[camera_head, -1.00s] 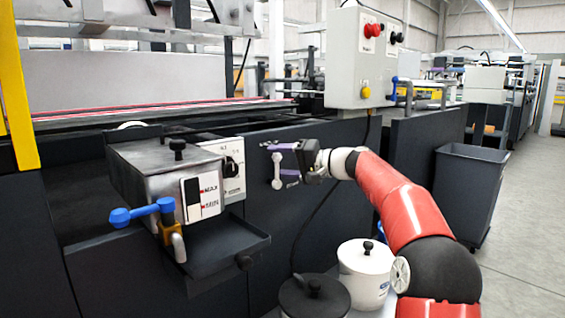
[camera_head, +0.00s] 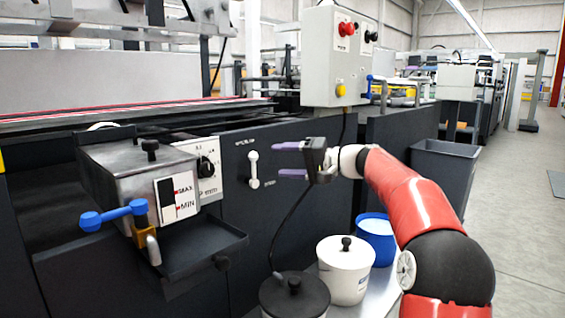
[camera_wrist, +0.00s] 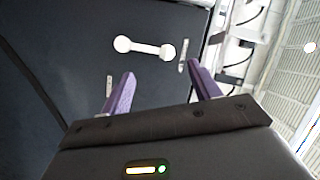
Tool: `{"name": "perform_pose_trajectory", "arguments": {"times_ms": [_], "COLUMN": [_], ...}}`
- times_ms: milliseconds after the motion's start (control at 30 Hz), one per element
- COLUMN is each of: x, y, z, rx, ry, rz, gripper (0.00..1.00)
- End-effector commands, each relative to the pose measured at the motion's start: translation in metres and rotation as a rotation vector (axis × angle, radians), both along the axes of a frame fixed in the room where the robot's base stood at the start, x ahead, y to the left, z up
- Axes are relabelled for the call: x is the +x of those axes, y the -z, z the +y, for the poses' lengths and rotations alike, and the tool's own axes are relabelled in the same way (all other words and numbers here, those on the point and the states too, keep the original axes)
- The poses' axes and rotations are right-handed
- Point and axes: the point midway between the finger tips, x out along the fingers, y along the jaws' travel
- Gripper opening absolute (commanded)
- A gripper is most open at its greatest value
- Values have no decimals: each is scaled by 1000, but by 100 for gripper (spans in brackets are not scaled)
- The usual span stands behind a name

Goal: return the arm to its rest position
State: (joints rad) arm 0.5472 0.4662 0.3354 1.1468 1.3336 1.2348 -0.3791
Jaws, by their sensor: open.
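My gripper (camera_head: 291,160) is open and empty at the end of my red arm, in the middle of the head view. Its two purple fingers point left toward the machine's dark front panel (camera_head: 232,215). A white lever (camera_head: 253,169) on that panel stands upright, just left of the fingertips and apart from them in the picture. In the wrist view my gripper (camera_wrist: 165,85) shows its purple fingers spread, with nothing between them. The white lever (camera_wrist: 144,47) lies beyond the fingertips there.
A glue box (camera_head: 135,175) with a blue-handled valve (camera_head: 115,214) and a tray is at left. A white lidded pot (camera_head: 345,272), a dark-lidded pot (camera_head: 293,298) and a blue container (camera_head: 376,238) stand below my arm. A control box (camera_head: 339,60) and grey bin (camera_head: 443,172) are beyond.

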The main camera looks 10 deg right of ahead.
Motion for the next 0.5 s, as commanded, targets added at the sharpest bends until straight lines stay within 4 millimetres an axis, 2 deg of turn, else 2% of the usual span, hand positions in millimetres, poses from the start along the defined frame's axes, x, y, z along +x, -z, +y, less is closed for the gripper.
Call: {"name": "perform_pose_trajectory", "arguments": {"times_ms": [67,167,267,300,400,500], "x": [-3,-18,-49,-67,-117,-170], "y": [-1,-2,3,6,19,32], "z": [5,25,55,66,84,88], "rx": [-15,-85,-221,-290,-467,-635], "ry": [-2,-7,-8,-7,12,39], "rz": [8,44,113,143,214,263], "gripper": [62,62,62,62,62,62]}}
